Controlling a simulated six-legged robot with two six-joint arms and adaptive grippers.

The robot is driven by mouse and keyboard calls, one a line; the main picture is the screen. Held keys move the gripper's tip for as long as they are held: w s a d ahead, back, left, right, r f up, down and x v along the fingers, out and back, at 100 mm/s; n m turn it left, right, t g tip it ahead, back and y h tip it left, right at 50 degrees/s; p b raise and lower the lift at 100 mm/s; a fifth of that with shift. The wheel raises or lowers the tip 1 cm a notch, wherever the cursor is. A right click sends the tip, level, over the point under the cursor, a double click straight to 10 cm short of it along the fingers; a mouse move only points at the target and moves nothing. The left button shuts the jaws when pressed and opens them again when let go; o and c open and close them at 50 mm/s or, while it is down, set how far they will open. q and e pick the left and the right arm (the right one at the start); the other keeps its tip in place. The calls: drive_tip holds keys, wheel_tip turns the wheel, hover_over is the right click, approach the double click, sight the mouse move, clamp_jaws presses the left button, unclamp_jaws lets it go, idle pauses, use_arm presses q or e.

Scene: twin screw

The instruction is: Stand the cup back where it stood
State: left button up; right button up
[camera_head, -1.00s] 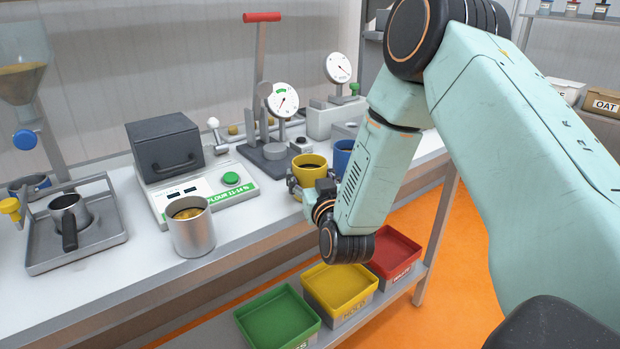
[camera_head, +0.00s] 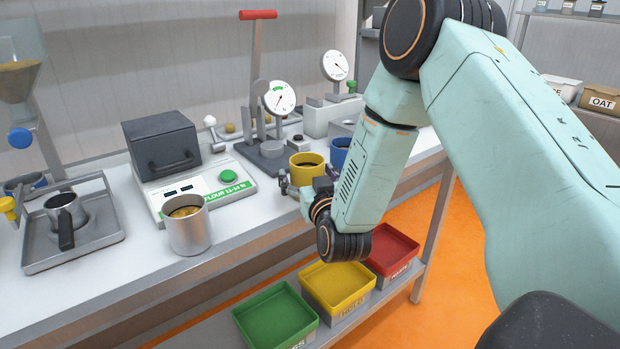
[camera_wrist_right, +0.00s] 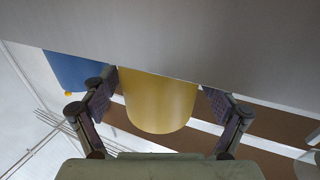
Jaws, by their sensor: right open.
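The yellow cup (camera_head: 306,168) stands upright on the bench near its front edge, with dark contents inside. My right gripper (camera_head: 300,187) is at the cup's near side, and its wrist hides part of the cup's lower front. In the right wrist view, the yellow cup (camera_wrist_right: 158,100) sits between the two spread fingers (camera_wrist_right: 160,112), with a slight gap at each side. The blue cup (camera_head: 340,153) stands just to the right of the yellow one, partly hidden by my arm. My left gripper is not in view.
A metal cup (camera_head: 188,228) stands at the front edge, by the flour scale (camera_head: 200,188). A press with dial gauges (camera_head: 279,98) stands behind the yellow cup. Green (camera_head: 275,322), yellow (camera_head: 338,285) and red (camera_head: 388,248) trays sit on the lower shelf.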

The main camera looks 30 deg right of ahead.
drive_tip(key=shift+r, duration=0.2)
drive_tip(key=v, duration=1.2)
drive_tip(key=shift+p, duration=0.3)
drive_tip(key=shift+d+f, duration=0.1)
drive_tip(key=shift+d, duration=0.05)
idle(0.7)
